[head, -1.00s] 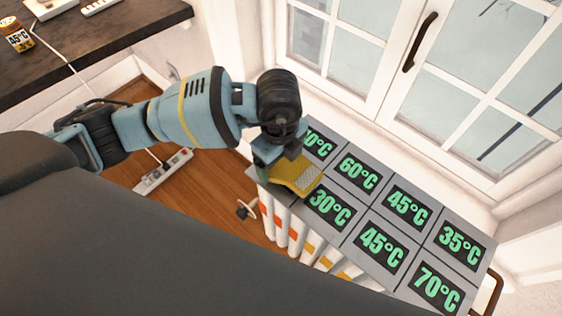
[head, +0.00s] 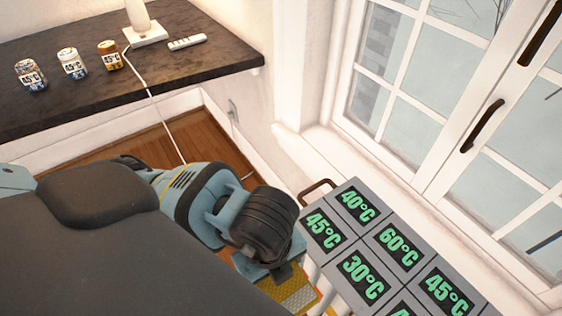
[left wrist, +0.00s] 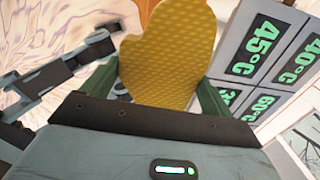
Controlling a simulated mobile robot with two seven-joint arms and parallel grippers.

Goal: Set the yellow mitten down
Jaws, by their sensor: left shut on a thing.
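The yellow mitten (head: 299,299) is in my left gripper (head: 284,284), low in the head view. Its yellow quilted face and a paler grey patch show there, and the bottom picture edge cuts it off. In the left wrist view the mitten (left wrist: 170,50) stands out between the two fingers of my left gripper (left wrist: 168,88), which is shut on it. In the head view it appears beside the near-left edge of the grey panelled top (head: 336,268); I cannot tell whether it touches.
The grey top carries several temperature displays and has a dark handle (head: 318,187) at its far-left corner. A window (head: 440,90) stands behind it. A dark counter (head: 110,75) at upper left holds jars (head: 72,63), a lamp (head: 140,22) and a remote-like white bar (head: 187,42).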

